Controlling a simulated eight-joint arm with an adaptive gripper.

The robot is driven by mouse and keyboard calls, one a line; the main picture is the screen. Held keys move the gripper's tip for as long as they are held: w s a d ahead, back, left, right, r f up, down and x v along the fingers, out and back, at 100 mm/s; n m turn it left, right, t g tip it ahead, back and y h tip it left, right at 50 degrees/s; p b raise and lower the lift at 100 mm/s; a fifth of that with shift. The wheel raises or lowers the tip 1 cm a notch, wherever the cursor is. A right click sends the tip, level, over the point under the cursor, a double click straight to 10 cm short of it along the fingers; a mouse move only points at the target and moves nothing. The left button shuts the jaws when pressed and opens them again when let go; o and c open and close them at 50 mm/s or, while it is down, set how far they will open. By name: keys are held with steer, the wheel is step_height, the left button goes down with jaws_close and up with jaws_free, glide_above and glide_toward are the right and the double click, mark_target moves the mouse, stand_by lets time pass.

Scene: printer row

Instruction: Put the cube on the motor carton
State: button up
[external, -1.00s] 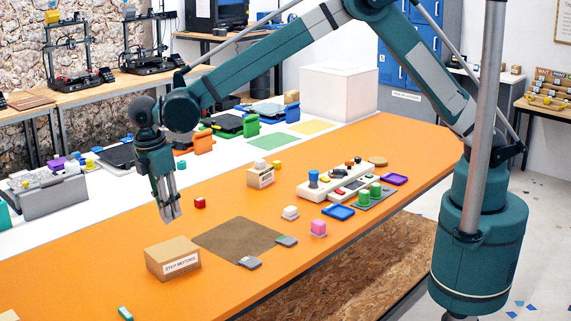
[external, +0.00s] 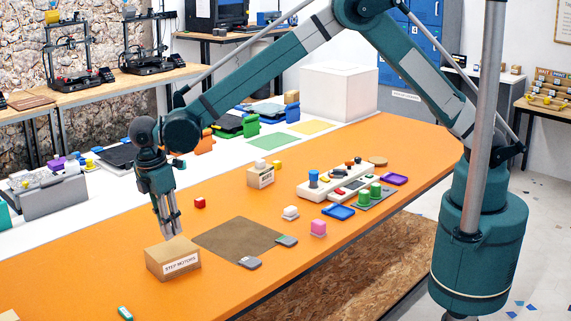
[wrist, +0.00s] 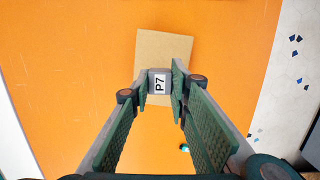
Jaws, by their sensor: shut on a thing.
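My gripper (wrist: 159,82) is shut on a grey cube (wrist: 159,82) with a white "P7" label, seen between the fingertips in the wrist view. The motor carton (wrist: 163,45) is a tan box beyond the cube there, partly covered by the cube and fingers. In the external view the carton (external: 173,262), labelled "STEP MOTORS", stands on the orange table. My gripper (external: 172,232) points down just above the carton's back edge. The held cube cannot be made out in the external view, so whether it touches the carton is unclear.
A brown mat (external: 238,238) lies right of the carton, with grey pieces at its edge. A small red cube (external: 200,202) lies behind it. A green piece (external: 125,313) lies in front.

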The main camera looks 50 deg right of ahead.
mark_target(171, 249)
steer(key=shift+f, duration=0.25)
steer(key=shift+f, duration=1.85)
steer(key=shift+f, duration=0.2)
steer(key=o, duration=0.7)
steer(key=shift+r, duration=0.15)
step_height(171, 249, up, 12)
steer(key=a, duration=0.1)
steer(key=shift+a, duration=0.35)
